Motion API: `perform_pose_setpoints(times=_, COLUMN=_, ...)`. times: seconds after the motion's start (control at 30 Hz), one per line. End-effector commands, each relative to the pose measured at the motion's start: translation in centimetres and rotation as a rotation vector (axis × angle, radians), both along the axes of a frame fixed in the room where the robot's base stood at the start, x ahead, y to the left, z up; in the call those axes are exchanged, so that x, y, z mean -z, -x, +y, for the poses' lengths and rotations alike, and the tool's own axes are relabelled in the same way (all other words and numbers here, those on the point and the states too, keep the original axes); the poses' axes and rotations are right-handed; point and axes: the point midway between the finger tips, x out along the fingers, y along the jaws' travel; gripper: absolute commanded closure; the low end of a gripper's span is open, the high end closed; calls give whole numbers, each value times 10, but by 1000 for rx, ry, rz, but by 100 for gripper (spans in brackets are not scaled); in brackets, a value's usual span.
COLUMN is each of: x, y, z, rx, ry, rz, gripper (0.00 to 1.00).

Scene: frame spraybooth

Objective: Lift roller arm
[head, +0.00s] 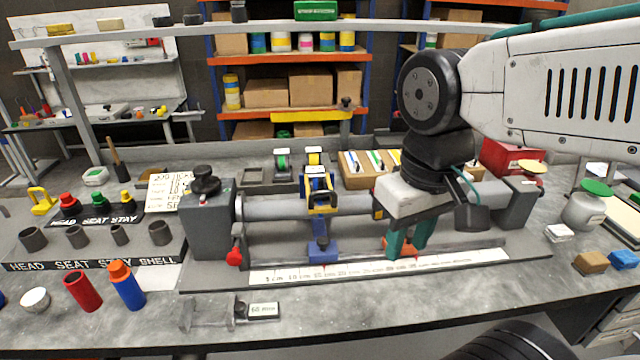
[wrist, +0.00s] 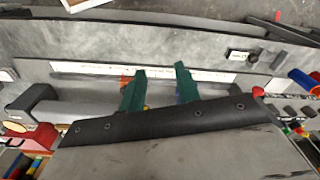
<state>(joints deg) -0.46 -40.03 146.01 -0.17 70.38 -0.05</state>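My gripper (head: 408,246) has two teal fingers pointing down at the front of the long bench fixture, right of its middle. They also show in the wrist view (wrist: 161,72), apart with a gap between them. An orange part (head: 401,254), possibly the roller arm, sits low at the fingertips, partly hidden by them. Bits of orange also show beside a finger in the wrist view (wrist: 123,87). I see nothing clearly clamped, and contact cannot be told. A blue foot (head: 322,252) with a yellow-and-black clamp (head: 322,200) above it stands to the left on the fixture.
A white scale strip (head: 375,266) runs along the fixture's front. The grey end block (head: 207,228) with a black knob stands left. Red and blue cylinders (head: 127,290) stand front left. A small tagged bracket (head: 210,312) lies in front. The bench front right of it is clear.

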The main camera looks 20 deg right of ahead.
Motion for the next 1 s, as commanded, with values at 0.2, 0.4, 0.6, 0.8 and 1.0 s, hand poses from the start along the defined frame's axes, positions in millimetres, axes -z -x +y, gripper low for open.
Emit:
perform_pose_setpoints(times=0.2, x=-15, y=-60, z=9, rx=-120, ry=-10, rz=103, gripper=67)
perform_pose_setpoints(times=0.4, x=-32, y=-130, z=23, rx=-445, ry=-41, rz=184, gripper=67)
perform_pose_setpoints(times=0.6, x=-51, y=-199, z=39, rx=-903, ry=-99, rz=213, gripper=67)
perform_pose_setpoints(times=0.8, x=-72, y=-210, z=42, rx=-1194, ry=-123, rz=181, gripper=67)
perform_pose_setpoints(times=1.0, x=-63, y=-206, z=43, rx=-1266, ry=-132, rz=183, gripper=67)
